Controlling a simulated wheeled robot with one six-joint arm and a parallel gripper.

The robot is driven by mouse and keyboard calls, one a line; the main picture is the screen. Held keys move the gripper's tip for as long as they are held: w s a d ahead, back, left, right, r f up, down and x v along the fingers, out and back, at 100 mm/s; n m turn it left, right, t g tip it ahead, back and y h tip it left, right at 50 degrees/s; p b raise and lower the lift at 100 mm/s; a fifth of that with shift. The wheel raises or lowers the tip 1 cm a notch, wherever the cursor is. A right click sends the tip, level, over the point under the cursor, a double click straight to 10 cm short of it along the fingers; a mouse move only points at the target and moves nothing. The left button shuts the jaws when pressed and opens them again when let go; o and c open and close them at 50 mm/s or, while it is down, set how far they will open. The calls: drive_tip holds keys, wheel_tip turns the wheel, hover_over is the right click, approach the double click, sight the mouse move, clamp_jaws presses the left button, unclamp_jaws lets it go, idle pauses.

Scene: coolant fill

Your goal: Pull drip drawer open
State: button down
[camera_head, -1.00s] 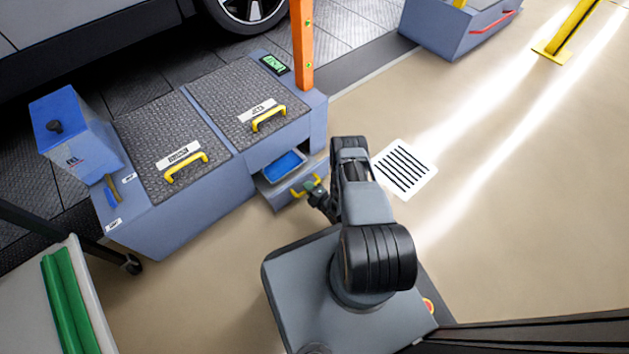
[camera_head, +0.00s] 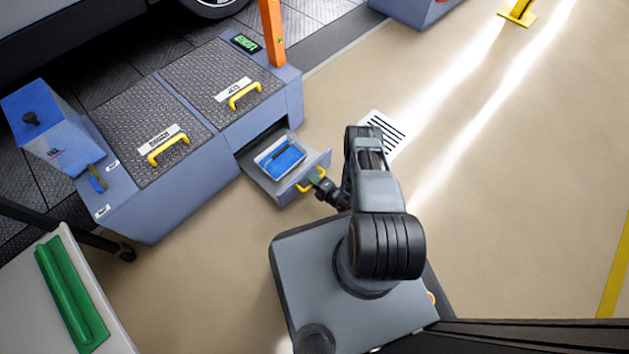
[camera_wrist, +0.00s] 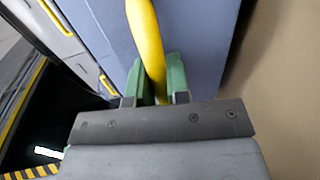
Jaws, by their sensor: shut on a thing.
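The drip drawer (camera_head: 270,183) is a grey-blue drawer low in the blue cabinet, pulled partly out. It holds a white tray with blue liquid or a blue insert (camera_head: 281,160). Its yellow handle (camera_head: 312,181) is on the front panel. My gripper (camera_head: 321,184) is at that handle in the head view. In the wrist view, the green fingers of my gripper (camera_wrist: 160,82) are shut on the yellow handle (camera_wrist: 146,40), one finger on each side. The drawer front (camera_wrist: 195,50) fills the area behind it.
The blue cabinet (camera_head: 215,165) has two textured lids with yellow handles. An orange post (camera_head: 271,30) rises at its back corner. A trolley (camera_head: 110,325) with a green roll stands at the lower left. The floor right of my arm, around a grate (camera_head: 388,130), is clear.

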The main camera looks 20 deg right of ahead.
drive_tip(key=shift+s+a, duration=0.2)
drive_tip(key=c, duration=1.4)
unclamp_jaws()
drive_tip(key=o, duration=0.3)
drive_tip(key=shift+w+d, duration=0.15)
